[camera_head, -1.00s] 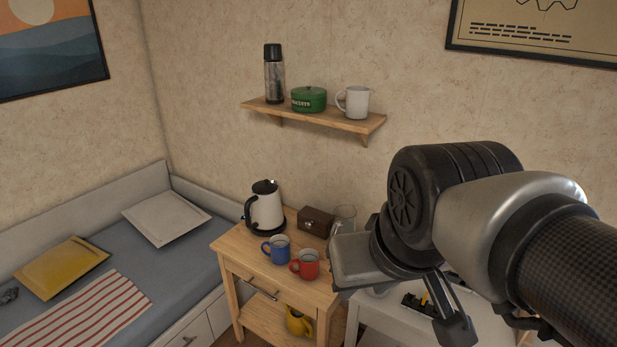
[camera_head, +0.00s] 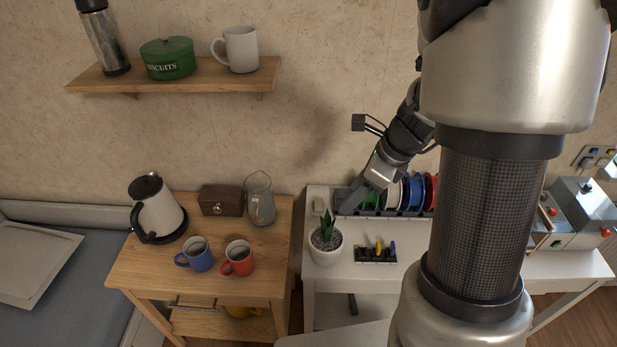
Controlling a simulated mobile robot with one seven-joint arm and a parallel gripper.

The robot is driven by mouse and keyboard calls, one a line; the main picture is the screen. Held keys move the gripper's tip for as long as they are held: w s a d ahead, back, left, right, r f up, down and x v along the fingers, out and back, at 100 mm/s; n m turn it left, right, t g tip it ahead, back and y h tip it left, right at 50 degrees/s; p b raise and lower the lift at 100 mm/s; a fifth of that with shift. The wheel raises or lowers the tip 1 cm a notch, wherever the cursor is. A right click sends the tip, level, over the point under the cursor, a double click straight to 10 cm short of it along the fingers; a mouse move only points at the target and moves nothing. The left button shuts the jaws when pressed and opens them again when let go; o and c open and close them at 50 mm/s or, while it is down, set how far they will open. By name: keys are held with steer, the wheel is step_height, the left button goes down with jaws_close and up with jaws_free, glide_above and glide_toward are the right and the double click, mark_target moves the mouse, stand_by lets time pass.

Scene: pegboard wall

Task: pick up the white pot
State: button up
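The white pot (camera_head: 327,254) stands upright on the left front part of the white table. It holds gravel and a small green spiky plant. My gripper (camera_head: 345,205) is above and behind the pot, near the left end of the spool rack, and does not touch the pot. It points down and to the left. Its fingers are small and dark in this view, so I cannot tell how far apart they are.
A black rack (camera_head: 404,213) of coloured spools stands behind the pot. A small black tool holder (camera_head: 376,254) is just right of it. A wooden side table (camera_head: 146,261) with a kettle (camera_head: 158,212), blue mug (camera_head: 199,256) and red mug (camera_head: 239,260) stands left. A shelf (camera_head: 180,77) hangs above.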

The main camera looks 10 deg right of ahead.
mark_target(327, 223)
steer(key=shift+m, duration=0.3)
steer(key=x, duration=0.4)
steer(key=b+x, duration=0.1)
steer(key=x, duration=0.3)
steer(key=b+x, duration=0.1)
steer(key=x, duration=0.3)
steer(key=shift+d, duration=0.4)
steer(key=shift+w+b+x, duration=0.2)
steer(key=shift+x, duration=1.3)
steer(key=shift+w+b+x, duration=0.15)
steer(key=shift+x, duration=1.35)
steer(key=shift+d, duration=0.15)
jaws_close()
steer(key=shift+r, duration=0.1)
